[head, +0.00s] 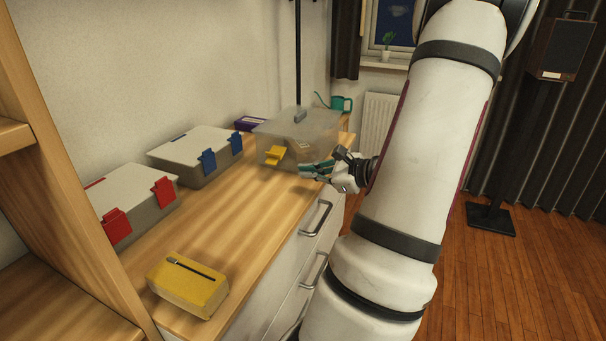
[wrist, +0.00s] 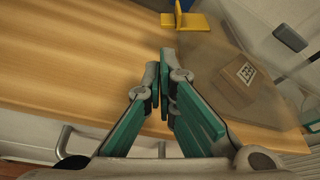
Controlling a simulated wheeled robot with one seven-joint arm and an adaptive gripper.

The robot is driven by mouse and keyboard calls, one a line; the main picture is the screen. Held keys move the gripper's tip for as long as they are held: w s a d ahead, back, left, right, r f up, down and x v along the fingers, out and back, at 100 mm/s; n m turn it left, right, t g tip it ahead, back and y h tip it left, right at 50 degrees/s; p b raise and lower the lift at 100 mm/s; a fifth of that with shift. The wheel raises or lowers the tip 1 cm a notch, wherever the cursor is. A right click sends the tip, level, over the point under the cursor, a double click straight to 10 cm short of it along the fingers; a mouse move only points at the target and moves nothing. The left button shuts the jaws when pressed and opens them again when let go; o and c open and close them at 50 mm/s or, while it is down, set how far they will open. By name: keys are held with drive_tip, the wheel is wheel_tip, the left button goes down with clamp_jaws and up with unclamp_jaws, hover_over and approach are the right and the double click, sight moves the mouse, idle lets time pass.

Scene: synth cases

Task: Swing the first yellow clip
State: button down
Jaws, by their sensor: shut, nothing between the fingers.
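A clear lidded box (head: 290,130) stands at the far end of the wooden counter, and its wall also shows in the wrist view (wrist: 205,65). A yellow clip (head: 273,155) is on its near side and appears to stick out from the wall. The clip also shows at the top of the wrist view (wrist: 190,21). My gripper (head: 303,171), with teal fingers, is just right of the clip and apart from it. In the wrist view my fingertips (wrist: 160,68) are together and empty, below the clip. Any other yellow clip is hidden.
A box with red clips (head: 135,200) and one with blue clips (head: 195,150) stand along the wall. A yellow block (head: 188,285) lies near the front. A brown carton (wrist: 228,92) shows through the clear box. Drawer handles (head: 316,218) project from the counter front. The counter's middle is clear.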

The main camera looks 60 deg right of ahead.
sight(285, 184)
drive_tip(key=b+x, duration=0.1)
drive_tip(key=x, duration=0.7)
